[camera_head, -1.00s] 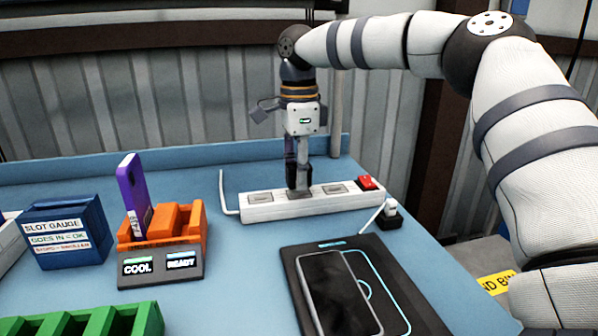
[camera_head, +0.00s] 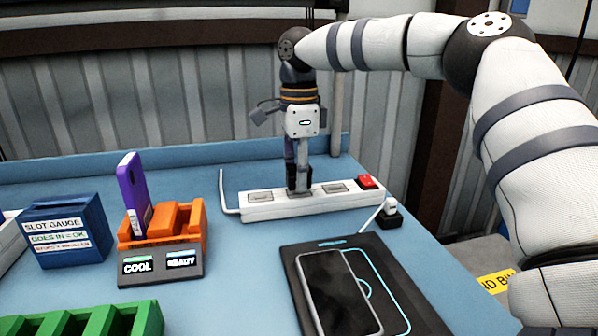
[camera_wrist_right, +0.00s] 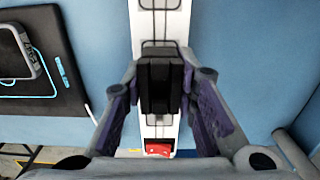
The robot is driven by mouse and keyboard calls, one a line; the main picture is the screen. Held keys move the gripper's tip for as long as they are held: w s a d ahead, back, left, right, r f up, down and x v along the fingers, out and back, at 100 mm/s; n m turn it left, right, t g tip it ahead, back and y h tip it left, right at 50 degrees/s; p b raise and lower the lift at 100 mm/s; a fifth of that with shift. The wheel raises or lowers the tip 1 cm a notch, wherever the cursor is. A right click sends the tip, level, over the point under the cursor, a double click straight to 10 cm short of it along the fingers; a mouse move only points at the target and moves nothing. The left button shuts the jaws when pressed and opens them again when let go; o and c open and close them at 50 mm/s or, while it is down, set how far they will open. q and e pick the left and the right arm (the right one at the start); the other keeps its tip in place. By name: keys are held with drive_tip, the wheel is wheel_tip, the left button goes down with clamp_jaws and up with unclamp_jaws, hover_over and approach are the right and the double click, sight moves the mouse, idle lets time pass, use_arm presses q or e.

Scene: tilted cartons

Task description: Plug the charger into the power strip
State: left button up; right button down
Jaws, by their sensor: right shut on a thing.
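The white power strip (camera_head: 262,211) lies across the back of the blue table, with a red switch (camera_head: 367,182) at its right end. My right gripper (camera_head: 298,174) points straight down over the middle of the strip. It is shut on the dark charger (camera_wrist_right: 161,82), which shows between the two fingers in the right wrist view. The charger is upright, at or just above a middle socket. Its prongs are hidden, so I cannot tell whether they are in. Grey sockets show on both sides of it. My left gripper is not in view.
A black block with a white plug (camera_head: 390,215) stands right of the strip. A black charging pad (camera_head: 408,300) with a phone (camera_head: 337,292) lies in front. An orange holder (camera_head: 190,222) with a purple phone (camera_head: 134,190), a blue slot gauge (camera_head: 65,232) and a green rack (camera_head: 90,320) stand left.

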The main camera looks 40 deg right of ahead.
drive_tip(key=shift+f, duration=0.7)
idle(0.5)
drive_tip(key=c, duration=1.2)
unclamp_jaws()
drive_tip(key=shift+r, duration=0.15)
wheel_tip(320, 180, up, 12)
drive_tip(key=shift+f, duration=0.1)
